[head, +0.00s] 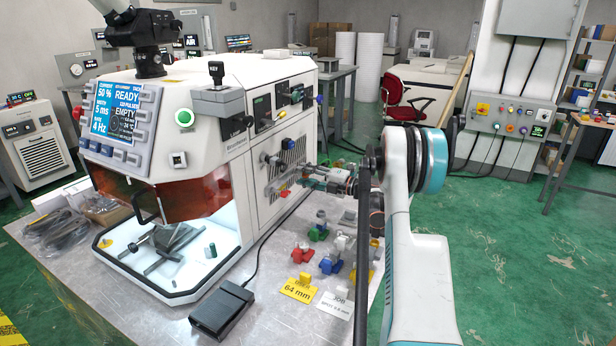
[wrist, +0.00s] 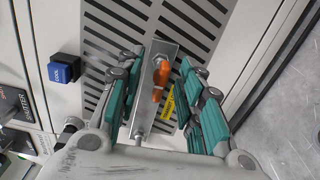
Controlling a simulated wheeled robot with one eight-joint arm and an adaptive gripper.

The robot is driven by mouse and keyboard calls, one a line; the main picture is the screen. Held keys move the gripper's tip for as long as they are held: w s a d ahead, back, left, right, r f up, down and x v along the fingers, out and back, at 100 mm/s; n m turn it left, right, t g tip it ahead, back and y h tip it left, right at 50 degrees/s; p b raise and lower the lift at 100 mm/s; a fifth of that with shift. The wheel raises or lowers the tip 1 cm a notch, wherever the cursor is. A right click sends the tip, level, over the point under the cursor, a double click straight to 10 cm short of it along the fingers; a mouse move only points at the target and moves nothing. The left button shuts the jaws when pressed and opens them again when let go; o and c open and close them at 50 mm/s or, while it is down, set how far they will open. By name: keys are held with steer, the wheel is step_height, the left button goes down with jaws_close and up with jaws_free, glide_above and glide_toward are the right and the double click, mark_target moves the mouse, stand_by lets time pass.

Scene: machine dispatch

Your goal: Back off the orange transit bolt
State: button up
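The orange transit bolt (wrist: 160,80) shows in the wrist view as an orange, wing-like piece on a grey metal strip (wrist: 143,112). The strip lies over a slotted vent panel. My gripper (wrist: 161,62) has its teal-padded fingers spread, one on each side of the bolt and strip. Gaps show between the pads and the bolt, so it appears open and not holding it. In the head view my gripper (head: 314,173) is at the right side panel of the white machine (head: 225,150). The bolt cannot be made out clearly there, with the gripper close by.
A blue COOL button (wrist: 64,68) sits left of the fingers. A yellow label (wrist: 168,105) is beside the strip. Coloured small parts (head: 318,232) and a yellow 64 mm card (head: 298,289) lie on the bench below my arm. A black pedal-like box (head: 222,309) stands in front.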

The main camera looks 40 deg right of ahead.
steer(key=shift+s, duration=0.1)
steer(key=shift+v, duration=1.8)
steer(key=shift+s+d, duration=0.1)
